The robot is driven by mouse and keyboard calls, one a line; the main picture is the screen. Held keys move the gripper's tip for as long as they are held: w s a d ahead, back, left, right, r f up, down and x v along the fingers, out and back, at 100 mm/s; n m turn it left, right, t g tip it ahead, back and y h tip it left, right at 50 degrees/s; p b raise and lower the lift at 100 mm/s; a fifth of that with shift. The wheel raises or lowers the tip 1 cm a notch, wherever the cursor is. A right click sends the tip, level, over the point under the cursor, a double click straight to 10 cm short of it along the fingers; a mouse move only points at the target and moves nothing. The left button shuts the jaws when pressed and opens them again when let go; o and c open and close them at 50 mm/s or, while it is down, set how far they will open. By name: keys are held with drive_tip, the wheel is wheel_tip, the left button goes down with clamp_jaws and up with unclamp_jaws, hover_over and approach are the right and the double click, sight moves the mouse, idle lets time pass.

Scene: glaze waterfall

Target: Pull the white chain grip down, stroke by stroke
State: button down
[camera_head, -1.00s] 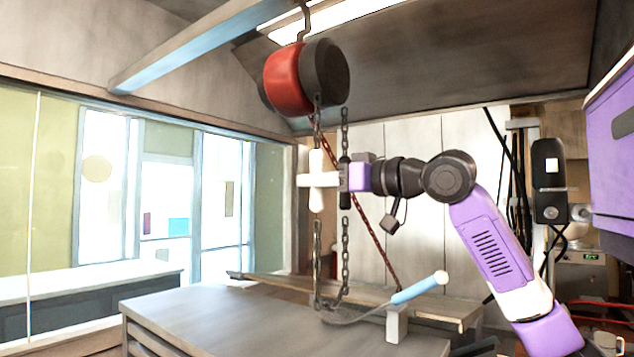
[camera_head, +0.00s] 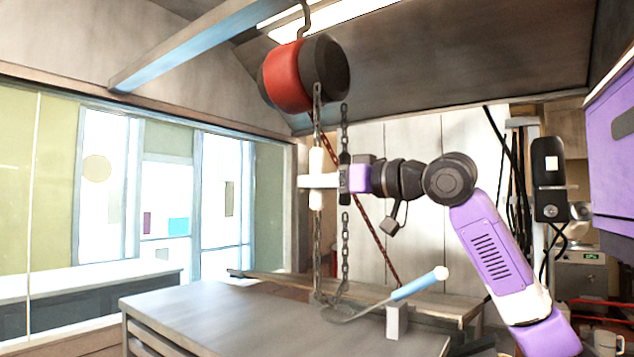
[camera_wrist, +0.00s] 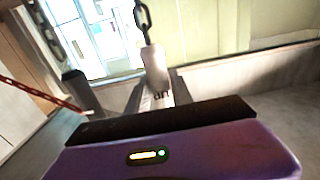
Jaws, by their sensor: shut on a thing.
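The white chain grip (camera_head: 316,163) hangs upright on a dark chain below the red and black hoist (camera_head: 288,80). My gripper (camera_head: 318,181) reaches in from the right and is shut on the white grip, its pale fingers crossing the grip's lower half. In the wrist view the white grip (camera_wrist: 154,70) sits between my fingers (camera_wrist: 155,97), with a chain link at its upper end. A second dark chain (camera_head: 345,240) hangs just to the right, passing beside or behind my gripper's wrist end; I cannot tell whether they touch.
A red chain (camera_head: 372,231) slants down to the right behind my gripper. A blue-grey beam (camera_head: 200,45) crosses overhead at left. Open air surrounds the hanging grip on its left.

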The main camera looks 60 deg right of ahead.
wheel_tip(320, 180, down, 16)
drive_tip(key=b, duration=1)
drive_tip(key=shift+w, duration=0.1)
drive_tip(key=c, duration=1)
unclamp_jaws()
drive_tip(key=s, duration=0.9)
drive_tip(key=shift+a, duration=0.25)
